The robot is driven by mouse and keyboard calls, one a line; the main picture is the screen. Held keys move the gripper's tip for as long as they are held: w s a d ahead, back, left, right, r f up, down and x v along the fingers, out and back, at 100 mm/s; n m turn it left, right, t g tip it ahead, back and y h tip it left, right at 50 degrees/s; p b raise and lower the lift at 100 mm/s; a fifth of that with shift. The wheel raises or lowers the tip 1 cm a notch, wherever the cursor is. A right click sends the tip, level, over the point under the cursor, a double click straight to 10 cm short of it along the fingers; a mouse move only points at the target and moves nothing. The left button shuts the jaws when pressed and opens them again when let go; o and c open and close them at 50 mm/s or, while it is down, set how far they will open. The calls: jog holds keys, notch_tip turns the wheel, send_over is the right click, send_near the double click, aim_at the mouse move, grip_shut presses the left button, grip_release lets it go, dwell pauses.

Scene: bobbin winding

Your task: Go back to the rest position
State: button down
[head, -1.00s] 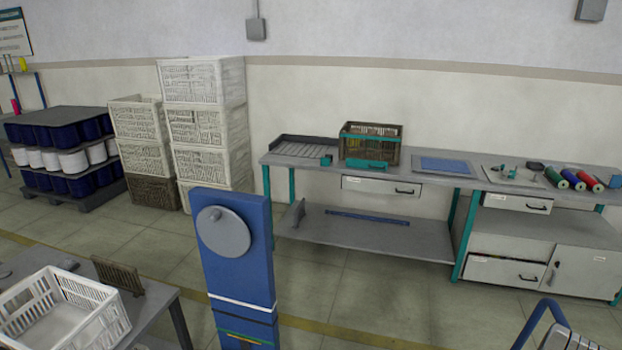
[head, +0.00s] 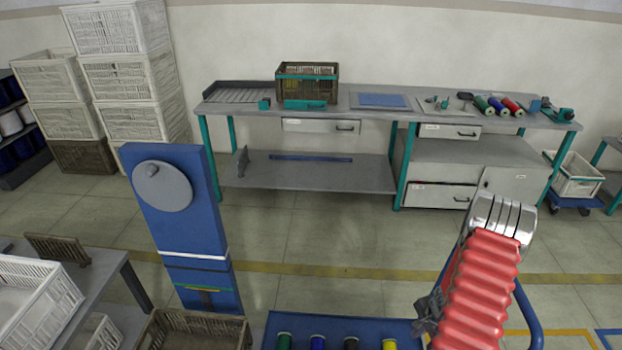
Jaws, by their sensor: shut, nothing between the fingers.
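My gripper (head: 428,308) is small and dark grey at the lower right of the head view, beside my red, ribbed arm. It is shut with nothing held. The arm is folded close to my body, above the right end of a blue tray (head: 262,330). Several spools stand in that tray, among them a green one (head: 284,341), a blue one (head: 317,342) and a yellow one (head: 389,344). The fingertips are small and partly lost against the arm.
A grey workbench (head: 225,108) runs along the wall with a brown crate (head: 307,85) and coloured spools (head: 497,105). A blue upright with a grey disc (head: 162,187) stands left of centre. White crates (head: 120,77) are stacked at the left. Open floor lies before the bench.

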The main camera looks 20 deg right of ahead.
jog(key=w+a+r+n+y, duration=0.1)
jog(key=w+a+r+n, duration=0.1)
jog(key=a+r, duration=0.45)
jog(key=w+a+r+n, duration=0.2)
jog(key=a+r+n, duration=0.15)
jog(key=r, duration=0.65)
jog(key=w+a+r+n+y, duration=0.1)
jog(key=a+r+n, duration=0.1)
jog(key=a+r, duration=0.5)
jog(key=s+a+r+n+t, duration=0.1)
jog(key=s+a+r+n, duration=0.2)
jog(key=a+r, duration=0.4)
jog(key=s+a+r+n+t+h, duration=0.1)
jog(key=s+a+r+n, duration=0.3)
jog(key=a+r, duration=0.4)
jog(key=s+a+r+n+t+h, duration=0.1)
jog(key=s+a+r+n, duration=0.3)
jog(key=r, duration=1.1)
jog(key=a, duration=0.3)
jog(key=shift+s+a+r, duration=0.15)
jog(key=shift+a+r, duration=0.1)
jog(key=shift+r, duration=0.15)
